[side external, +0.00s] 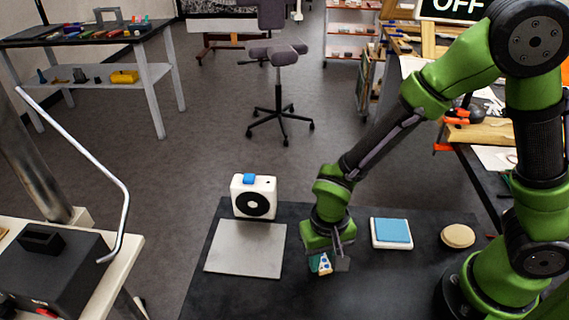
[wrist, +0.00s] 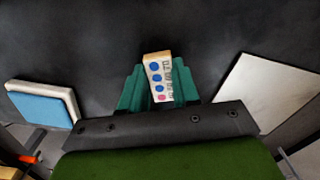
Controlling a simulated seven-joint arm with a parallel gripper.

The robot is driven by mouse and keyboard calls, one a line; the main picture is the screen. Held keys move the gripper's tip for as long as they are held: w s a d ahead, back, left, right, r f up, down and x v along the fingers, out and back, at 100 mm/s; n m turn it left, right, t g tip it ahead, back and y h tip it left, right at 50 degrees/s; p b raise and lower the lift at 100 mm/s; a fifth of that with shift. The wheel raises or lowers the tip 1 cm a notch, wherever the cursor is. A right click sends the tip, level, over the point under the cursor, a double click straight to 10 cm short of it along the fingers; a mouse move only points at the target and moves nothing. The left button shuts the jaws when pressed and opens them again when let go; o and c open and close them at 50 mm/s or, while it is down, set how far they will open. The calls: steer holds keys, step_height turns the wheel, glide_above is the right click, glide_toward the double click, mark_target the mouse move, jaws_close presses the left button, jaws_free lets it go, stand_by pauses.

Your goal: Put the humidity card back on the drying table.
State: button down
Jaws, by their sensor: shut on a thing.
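The humidity card (wrist: 157,70) is a small pale block with blue dots, one pink dot and printed marks. My gripper (wrist: 158,90) is shut on it, with a teal finger on each side. In the side view my gripper (side external: 322,264) points down over the dark table with the card (side external: 326,267) at its tips; the height above the table is hard to tell. A flat grey plate (side external: 245,249) lies left of the gripper, and at right in the wrist view (wrist: 270,95). I cannot tell which surface is the drying table.
A white pad with a blue top (side external: 391,232) lies right of my gripper. A round tan disc (side external: 457,236) is further right. A white box with a black dial (side external: 254,196) stands behind the grey plate. The dark table (side external: 255,298) is bare in front.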

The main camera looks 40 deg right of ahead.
mark_target(323, 262)
steer(key=c, duration=0.8)
jaws_free()
step_height(323, 262, up, 12)
steer(key=s+d+r+t, duration=0.1)
steer(key=d+r+t, duration=0.1)
steer(key=d+r, duration=0.2)
steer(key=s+d+r+t+y, duration=0.1)
steer(key=d+r+t, duration=0.1)
steer(key=d+r, duration=0.2)
steer(key=s+d+r+t+y, duration=0.1)
steer(key=d+r+t, duration=0.2)
steer(key=d+r, duration=0.1)
steer(key=shift+s+d+r+n, duration=0.1)
steer(key=shift+s+d+n, duration=0.15)
steer(key=shift+d, duration=0.3)
steer(key=shift+w, duration=0.1)
